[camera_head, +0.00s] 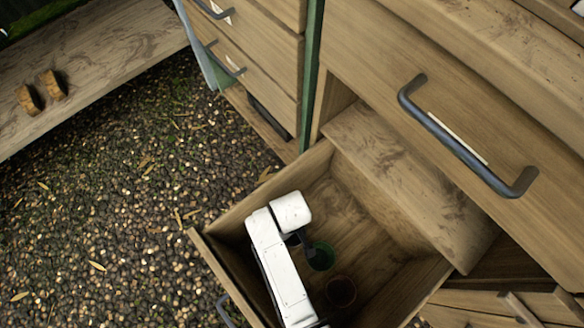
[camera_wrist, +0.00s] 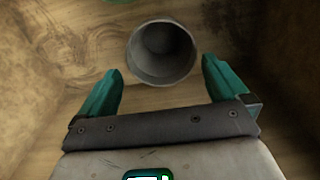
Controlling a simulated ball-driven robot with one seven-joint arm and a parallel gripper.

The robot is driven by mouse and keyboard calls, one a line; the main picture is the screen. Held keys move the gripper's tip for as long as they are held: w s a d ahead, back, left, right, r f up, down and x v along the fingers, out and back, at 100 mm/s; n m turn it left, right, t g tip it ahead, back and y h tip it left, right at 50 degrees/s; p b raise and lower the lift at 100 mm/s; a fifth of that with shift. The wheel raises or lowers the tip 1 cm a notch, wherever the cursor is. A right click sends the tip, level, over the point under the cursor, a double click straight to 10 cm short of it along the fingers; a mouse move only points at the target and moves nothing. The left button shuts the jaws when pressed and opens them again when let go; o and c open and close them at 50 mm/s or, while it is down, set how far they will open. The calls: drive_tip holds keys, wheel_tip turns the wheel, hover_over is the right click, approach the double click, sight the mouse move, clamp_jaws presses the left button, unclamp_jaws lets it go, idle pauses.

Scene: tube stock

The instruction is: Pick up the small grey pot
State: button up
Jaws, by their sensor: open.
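The small grey pot (camera_wrist: 162,50) shows in the wrist view, near the top middle, with its round open mouth facing the camera. It stands on the wooden floor of an open drawer (camera_head: 223,222). My gripper (camera_wrist: 160,66) is open, with its teal fingers apart on the left and right of the pot's near side. I see no contact, and the height gap cannot be told. In the head view my white arm reaches down into the drawer; I cannot make out the grey pot there.
A green round thing (camera_head: 321,257) and a dark brown round pot (camera_head: 341,291) are in the drawer beside my arm. Drawer walls enclose the space. A closed drawer with a dark handle (camera_head: 460,145) is above right. Gravel (camera_head: 130,200) lies left, below a wooden bench (camera_head: 90,60).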

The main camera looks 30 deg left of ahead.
drive_tip(key=b, duration=0.4)
hover_over(293, 242)
drive_tip(key=w+a, duration=0.1)
drive_tip(key=w, duration=0.1)
drive_tip(key=f, duration=0.5)
drive_tip(key=shift+s+a+f, duration=0.1)
drive_tip(key=shift+s+a, duration=0.1)
drive_tip(key=shift+s, duration=0.05)
drive_tip(key=shift+p, duration=0.3)
drive_tip(key=c, duration=0.7)
